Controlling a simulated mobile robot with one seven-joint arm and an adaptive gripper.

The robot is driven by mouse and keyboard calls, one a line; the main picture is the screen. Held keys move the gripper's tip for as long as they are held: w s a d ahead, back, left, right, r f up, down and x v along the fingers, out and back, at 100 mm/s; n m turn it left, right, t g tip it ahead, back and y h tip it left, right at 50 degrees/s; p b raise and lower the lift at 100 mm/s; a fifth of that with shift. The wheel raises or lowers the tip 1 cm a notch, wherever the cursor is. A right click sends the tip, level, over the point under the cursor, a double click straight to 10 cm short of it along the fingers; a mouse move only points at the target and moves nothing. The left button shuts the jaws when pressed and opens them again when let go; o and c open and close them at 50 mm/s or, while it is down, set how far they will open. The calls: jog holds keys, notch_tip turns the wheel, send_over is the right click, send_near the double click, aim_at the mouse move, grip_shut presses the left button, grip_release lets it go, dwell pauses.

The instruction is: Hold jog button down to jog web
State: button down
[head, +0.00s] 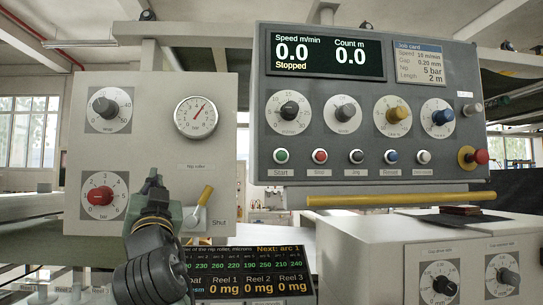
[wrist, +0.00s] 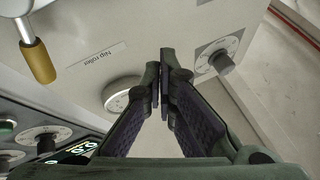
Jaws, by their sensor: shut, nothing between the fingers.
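The jog button (head: 357,156) is the small round button above the Jog label, in the row under the dials on the grey control panel (head: 440,90). The display (head: 325,55) reads Stopped, with speed 0.0 and count 0.0. My gripper (head: 153,182) is in front of the left panel, to the left of and a little lower than the jog button, and apart from it. In the wrist view my gripper (wrist: 164,85) has its fingertips together with nothing between them. I cannot make out the jog button in the wrist view.
The left panel (head: 150,140) carries a gauge (head: 196,117), a red knob (head: 100,195) and a yellow-handled lever (head: 205,197) close right of my gripper. A yellow bar (head: 400,199) runs below.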

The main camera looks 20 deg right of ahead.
jog(key=d+r+m+g+h, duration=0.2)
jog(key=d+m+h, duration=0.3)
jog(key=d, duration=0.7)
jog(key=m+g+h+p, duration=0.1)
jog(key=m+g+h, duration=0.55)
jog(key=h, duration=0.35)
send_near(358, 156)
jog(key=w+a+r, duration=0.1)
jog(key=w+a, duration=0.2)
jog(key=a, duration=0.4)
jog(key=s+d+r+m+g+h, duration=0.2)
jog(key=s+d+m+g, duration=0.3)
jog(key=s+d, duration=0.3)
jog(key=shift+s+d+m+h, duration=0.4)
jog(key=shift+d+m+h, duration=0.1)
jog(key=shift+d, duration=0.7)
jog(key=shift+w+r+g, duration=0.1)
jog(key=shift+g, duration=0.15)
jog(key=shift+w+d+p, duration=0.35)
jog(key=shift+w+p, duration=0.5)
jog(key=shift+w, duration=0.55)
jog(key=shift+w+d+p, duration=0.3)
jog(key=shift+w+p, duration=0.5)
jog(key=shift+w, duration=0.6)
jog(key=shift+w+d+p, duration=0.35)
jog(key=shift+w+p, duration=0.5)
jog(key=shift+w, duration=0.55)
jog(key=shift+w, duration=0.15)
jog(key=shift+w+d, duration=0.1)
jog(key=shift+w, duration=0.2)
